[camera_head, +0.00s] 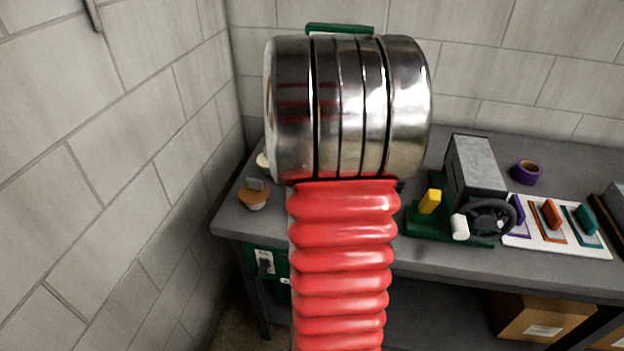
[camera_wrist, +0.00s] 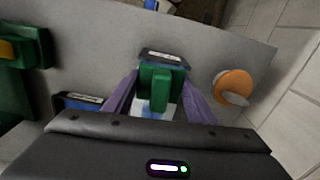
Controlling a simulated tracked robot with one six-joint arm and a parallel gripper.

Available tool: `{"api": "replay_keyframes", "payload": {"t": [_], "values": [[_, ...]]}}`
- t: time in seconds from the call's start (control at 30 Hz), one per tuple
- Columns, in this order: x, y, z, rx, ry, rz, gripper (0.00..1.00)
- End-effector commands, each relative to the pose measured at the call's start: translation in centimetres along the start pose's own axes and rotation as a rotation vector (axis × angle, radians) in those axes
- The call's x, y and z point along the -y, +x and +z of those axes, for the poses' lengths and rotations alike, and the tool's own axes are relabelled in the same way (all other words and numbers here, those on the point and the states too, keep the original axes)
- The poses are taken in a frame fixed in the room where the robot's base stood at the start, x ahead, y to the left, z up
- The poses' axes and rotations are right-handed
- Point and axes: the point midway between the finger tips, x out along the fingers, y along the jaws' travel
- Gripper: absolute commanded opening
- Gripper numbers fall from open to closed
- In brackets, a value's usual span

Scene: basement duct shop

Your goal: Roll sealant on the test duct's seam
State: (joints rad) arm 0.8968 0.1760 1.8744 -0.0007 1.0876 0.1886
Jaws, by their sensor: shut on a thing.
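My gripper (camera_wrist: 160,84) shows in the wrist view, its two purple fingers shut on a green block-like handle (camera_wrist: 160,95). A blue and white patch shows below the handle; I cannot tell whether it belongs to the held thing. In the head view my arm hides the gripper and the bench under it. A grey box-shaped duct (camera_head: 478,165), probably the test duct, stands on a green base with a dark handwheel (camera_head: 491,217), a yellow block (camera_head: 430,201) and a white roller-like cylinder (camera_head: 460,228). Its seam cannot be made out.
A grey bench (camera_head: 420,258) carries an orange-topped object (camera_head: 252,198) near the left wall, a purple tape roll (camera_head: 527,172) and a white board (camera_head: 560,238) with purple, orange and teal tools. Dark, labelled pieces (camera_wrist: 82,103) lie near the gripper. A cardboard box (camera_head: 540,317) sits below.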

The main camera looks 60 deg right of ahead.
Motion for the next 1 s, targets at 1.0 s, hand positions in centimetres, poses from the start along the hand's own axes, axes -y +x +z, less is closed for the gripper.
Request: {"api": "replay_keyframes", "payload": {"t": [1.0], "values": [[0.0,-3.5,0.6,0.002,0.0,0.0,0.33]]}}
